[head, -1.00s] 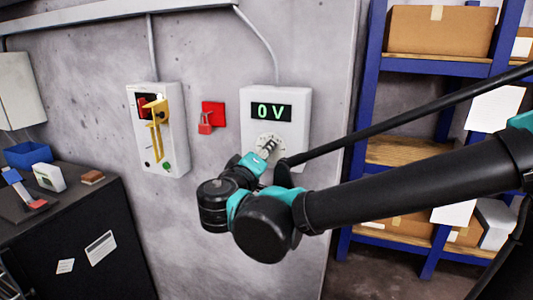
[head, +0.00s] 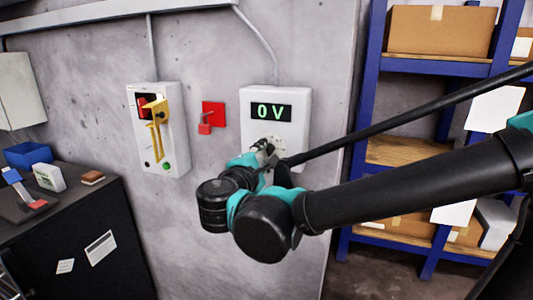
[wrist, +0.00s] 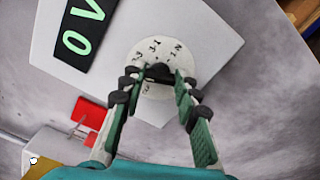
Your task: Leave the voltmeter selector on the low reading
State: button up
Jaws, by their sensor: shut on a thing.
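The voltmeter (head: 295,105) is a white box on the grey wall, and its dark display (head: 271,111) reads "0 V" in green. Below the display is a round pale dial with a dark selector knob, partly hidden by my arm in the head view. In the wrist view the dial (wrist: 155,48) carries small dark markings, and the black selector knob (wrist: 158,71) sits at its middle. My gripper (wrist: 157,78) is shut on the knob, with a finger on each side. The knob's exact setting cannot be told.
Left of the voltmeter are a red plate with a red padlock (head: 205,128) and a white switch box with a yellow handle (head: 155,128). A dark cabinet (head: 75,225) stands at lower left. A blue shelf rack (head: 372,75) with cardboard boxes stands at right.

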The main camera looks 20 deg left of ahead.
jog(key=shift+n, duration=2.2)
jog(key=o, duration=1.2)
jog(key=shift+c, duration=0.2)
jog(key=s, duration=1.2)
jog(key=shift+a, duration=0.45)
